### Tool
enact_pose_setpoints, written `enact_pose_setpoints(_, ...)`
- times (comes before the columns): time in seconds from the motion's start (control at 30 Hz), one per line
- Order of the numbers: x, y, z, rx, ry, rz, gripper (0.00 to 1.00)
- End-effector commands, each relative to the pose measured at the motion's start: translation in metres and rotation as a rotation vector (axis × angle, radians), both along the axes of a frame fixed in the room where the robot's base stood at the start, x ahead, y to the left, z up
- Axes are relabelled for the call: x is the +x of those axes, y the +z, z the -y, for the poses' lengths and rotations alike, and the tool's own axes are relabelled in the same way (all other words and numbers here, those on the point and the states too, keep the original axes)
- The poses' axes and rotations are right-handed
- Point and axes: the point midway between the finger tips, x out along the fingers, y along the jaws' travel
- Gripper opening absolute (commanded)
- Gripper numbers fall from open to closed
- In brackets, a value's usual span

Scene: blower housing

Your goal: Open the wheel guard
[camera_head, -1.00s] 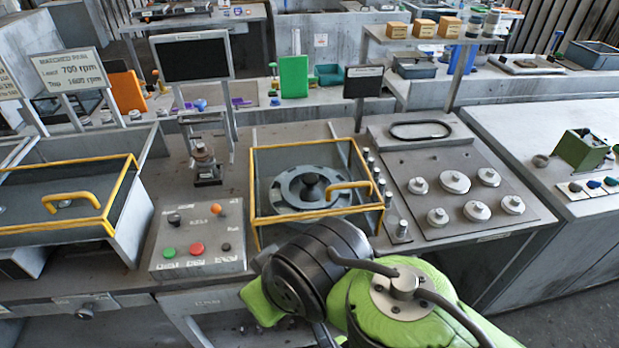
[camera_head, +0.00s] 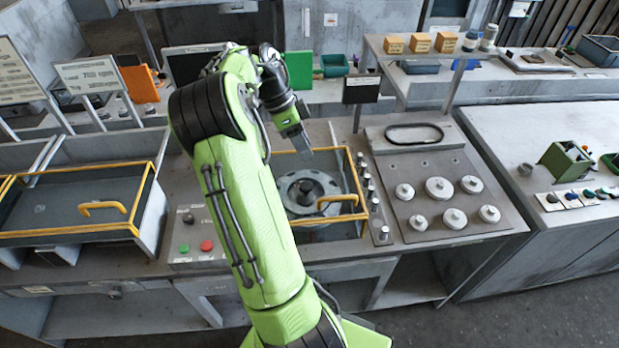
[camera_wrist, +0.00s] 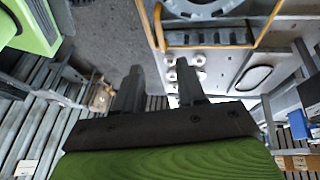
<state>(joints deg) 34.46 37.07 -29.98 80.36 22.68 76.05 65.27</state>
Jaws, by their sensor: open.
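The wheel guard is a clear panel in a yellow frame (camera_head: 357,179) with a yellow handle (camera_head: 337,201) at its front right. It lies down over a housing with a grey toothed wheel (camera_head: 318,180). My gripper (camera_head: 304,155) is above the back of this housing, apart from the handle, pointing down; my arm hides the left side of the guard. In the wrist view my gripper (camera_wrist: 160,85) has its two fingers spread with nothing between them. Part of the yellow frame (camera_wrist: 157,28) and the wheel (camera_wrist: 205,10) show at the top there.
A second yellow-framed cover (camera_head: 150,178) with its own handle (camera_head: 103,208) lies to the left. A button box with a red button (camera_head: 206,245) stands front left of the housing. A row of knobs (camera_head: 374,204) and a panel of round weights (camera_head: 440,188) are to the right. A small dark sign (camera_head: 361,88) stands behind.

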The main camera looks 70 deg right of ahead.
Motion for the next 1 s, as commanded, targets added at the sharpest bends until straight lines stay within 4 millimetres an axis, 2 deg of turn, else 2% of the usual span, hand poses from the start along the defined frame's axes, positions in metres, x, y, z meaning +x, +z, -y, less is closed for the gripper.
enact_pose_setpoints(0.6,-0.057,-0.127,0.004,0.006,0.006,0.000,0.40)
enact_pose_setpoints(0.77,-0.064,-0.143,0.005,0.004,0.007,0.002,0.40)
enact_pose_setpoints(1.0,-0.064,-0.145,0.005,0.003,0.009,0.003,0.40)
